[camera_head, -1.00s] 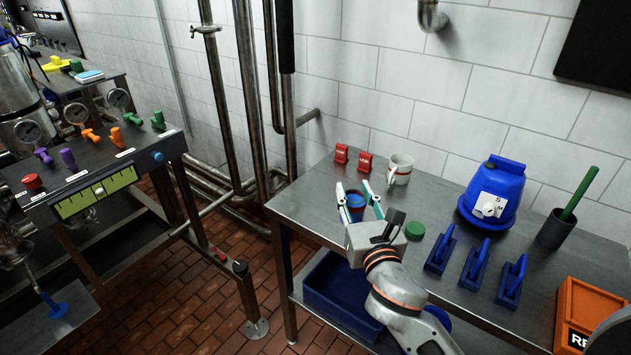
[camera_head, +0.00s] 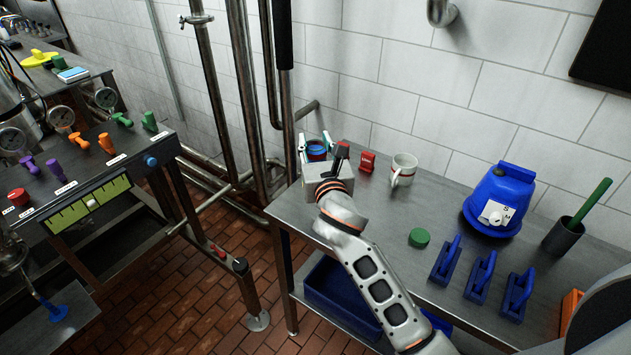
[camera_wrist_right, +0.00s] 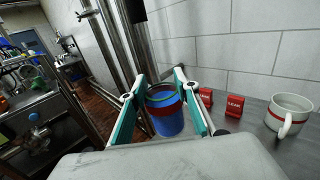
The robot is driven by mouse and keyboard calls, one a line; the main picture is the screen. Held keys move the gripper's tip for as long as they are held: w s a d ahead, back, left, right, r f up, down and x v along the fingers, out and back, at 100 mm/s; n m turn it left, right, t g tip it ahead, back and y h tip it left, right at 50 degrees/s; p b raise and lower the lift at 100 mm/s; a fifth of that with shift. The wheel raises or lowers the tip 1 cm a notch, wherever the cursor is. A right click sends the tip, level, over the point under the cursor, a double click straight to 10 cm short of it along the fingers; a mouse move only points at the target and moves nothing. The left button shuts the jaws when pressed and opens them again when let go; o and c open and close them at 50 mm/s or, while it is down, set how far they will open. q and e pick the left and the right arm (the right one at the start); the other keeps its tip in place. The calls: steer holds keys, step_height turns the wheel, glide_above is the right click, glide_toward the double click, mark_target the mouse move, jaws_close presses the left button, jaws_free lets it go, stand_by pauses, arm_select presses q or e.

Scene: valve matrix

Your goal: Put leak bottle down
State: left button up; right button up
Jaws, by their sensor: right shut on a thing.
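My right gripper (camera_head: 316,156) is over the far left corner of the steel table (camera_head: 405,240). It is shut on the leak bottle (camera_head: 316,150), a blue cup-like container with a dark red band. In the right wrist view the bottle (camera_wrist_right: 167,118) stands upright between the two teal fingers (camera_wrist_right: 160,100). My left gripper is not in view.
Red LEAK blocks (camera_wrist_right: 234,106) and a white mug (camera_head: 403,169) stand right of the gripper. The valve panel (camera_head: 90,200) is across a floor gap.

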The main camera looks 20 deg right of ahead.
mark_target(315, 158)
step_height(315, 158, down, 5)
steer(key=shift+r+b, duration=0.15)
steer(key=shift+b, duration=0.45)
step_height(315, 158, down, 2)
steer(key=shift+f+b, duration=0.1)
steer(key=shift+b, duration=0.2)
steer(key=shift+f, duration=0.15)
step_height(315, 158, down, 4)
steer(key=shift+f+b, duration=0.1)
steer(key=shift+b, duration=0.85)
steer(key=shift+f, duration=0.1)
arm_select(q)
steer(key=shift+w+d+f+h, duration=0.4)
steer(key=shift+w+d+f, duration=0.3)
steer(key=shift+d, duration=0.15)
arm_select(e)
steer(key=o, duration=1.1)
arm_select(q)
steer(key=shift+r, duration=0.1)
